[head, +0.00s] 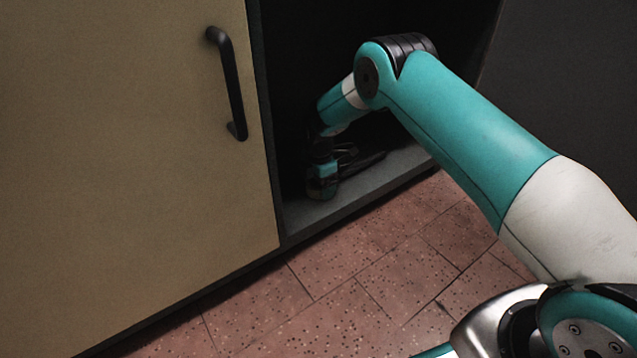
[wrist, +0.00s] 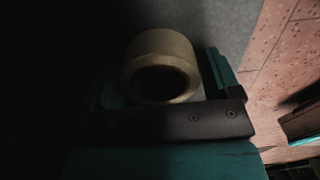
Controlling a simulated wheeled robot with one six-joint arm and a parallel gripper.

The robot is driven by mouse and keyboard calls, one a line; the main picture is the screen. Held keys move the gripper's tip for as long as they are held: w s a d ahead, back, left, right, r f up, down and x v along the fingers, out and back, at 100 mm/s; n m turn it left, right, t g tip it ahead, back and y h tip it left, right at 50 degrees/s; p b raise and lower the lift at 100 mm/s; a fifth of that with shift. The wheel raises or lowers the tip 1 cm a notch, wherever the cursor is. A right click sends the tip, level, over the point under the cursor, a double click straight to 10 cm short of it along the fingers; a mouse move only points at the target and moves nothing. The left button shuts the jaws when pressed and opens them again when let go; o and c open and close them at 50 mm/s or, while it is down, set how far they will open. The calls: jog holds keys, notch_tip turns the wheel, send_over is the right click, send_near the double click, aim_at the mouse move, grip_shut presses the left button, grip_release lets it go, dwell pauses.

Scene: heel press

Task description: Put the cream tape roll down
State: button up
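The cream tape roll (wrist: 165,45) is in the wrist view, with its dark hole facing the camera. It sits between the two fingers of my gripper (wrist: 168,78), one on each side. Deep shadow lies along both sides of the roll, so I cannot tell whether the fingers press on it or stand slightly apart. In the head view my gripper (head: 338,172) is low inside the dark cabinet, near its floor (head: 405,160). The roll cannot be made out in that view. Whether it touches the cabinet floor is unclear.
A tan cabinet door (head: 120,130) with a black handle (head: 230,85) stands left of the opening. A dark panel (head: 565,75) is on the right. Reddish tile floor (head: 370,270) lies in front. The cabinet's interior is mostly in shadow.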

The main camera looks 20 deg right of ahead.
jog(key=shift+o, duration=0.9)
notch_tip(320, 180, up, 12)
jog(key=p, duration=0.8)
jog(key=shift+r+p, duration=0.15)
jog(key=shift+p, duration=0.15)
jog(key=shift+r, duration=0.1)
